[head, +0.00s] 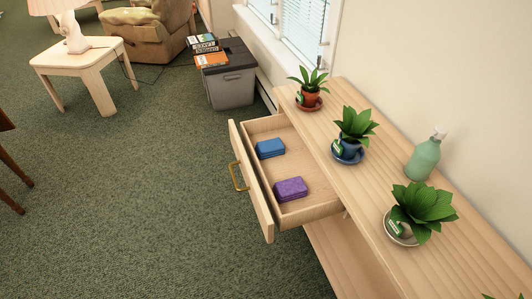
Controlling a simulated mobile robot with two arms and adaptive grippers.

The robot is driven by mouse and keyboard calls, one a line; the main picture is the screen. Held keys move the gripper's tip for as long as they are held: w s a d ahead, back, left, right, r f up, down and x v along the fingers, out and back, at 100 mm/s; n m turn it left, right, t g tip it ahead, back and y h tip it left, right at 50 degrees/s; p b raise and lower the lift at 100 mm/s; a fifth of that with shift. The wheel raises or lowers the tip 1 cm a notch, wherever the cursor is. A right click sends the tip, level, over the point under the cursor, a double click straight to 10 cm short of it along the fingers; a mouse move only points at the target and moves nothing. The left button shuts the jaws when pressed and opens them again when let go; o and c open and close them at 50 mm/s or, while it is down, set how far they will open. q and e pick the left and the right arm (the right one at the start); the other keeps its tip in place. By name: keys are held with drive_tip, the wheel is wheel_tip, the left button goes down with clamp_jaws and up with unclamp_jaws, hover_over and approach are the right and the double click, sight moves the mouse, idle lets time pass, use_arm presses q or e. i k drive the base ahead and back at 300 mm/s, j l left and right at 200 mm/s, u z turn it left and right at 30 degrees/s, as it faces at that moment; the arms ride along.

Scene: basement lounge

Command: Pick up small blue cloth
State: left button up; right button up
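A small blue cloth (270,148), folded into a block, lies in the open drawer (309,209) of a light wooden cabinet. It sits toward the far end of the drawer. A purple folded cloth (290,189) lies nearer in the same drawer, apart from the blue one. Neither of my grippers is in the head view.
Carpet left of the drawer is clear.

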sight(274, 147)
drive_tip(key=z, duration=5.15)
drive_tip(key=u, duration=4.95)
drive_tip(key=i+j+z, duration=0.1)
drive_tip(key=i+j, duration=0.4)
drive_tip(key=i, duration=0.05)
